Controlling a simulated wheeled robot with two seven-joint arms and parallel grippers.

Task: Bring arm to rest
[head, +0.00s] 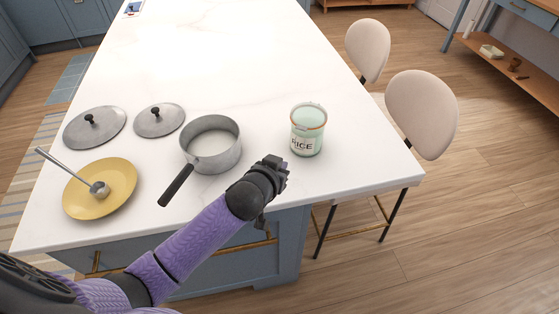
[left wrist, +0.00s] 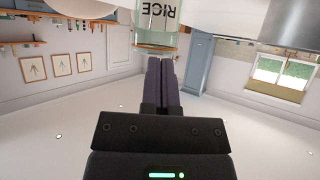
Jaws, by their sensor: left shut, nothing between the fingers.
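My left arm reaches in from the lower left in the head view. My left gripper (head: 280,170) is above the front part of the white island top, just left of the rice jar (head: 307,132). In the left wrist view the gripper's two dark fingers (left wrist: 161,62) lie together, shut and empty. The wrist picture is upside down, with the lower part of the jar and its RICE label (left wrist: 158,14) at the top edge, beyond the fingertips. The jar stands upright. My right gripper is in neither view.
On the island top (head: 240,60) are a saucepan (head: 216,160) with a dark handle, two grey lids (head: 95,127) (head: 160,120), and a yellow plate (head: 85,200) with a ladle (head: 98,187) on it. Two chairs (head: 421,110) (head: 368,48) stand at the right side. The island's far part is mostly clear.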

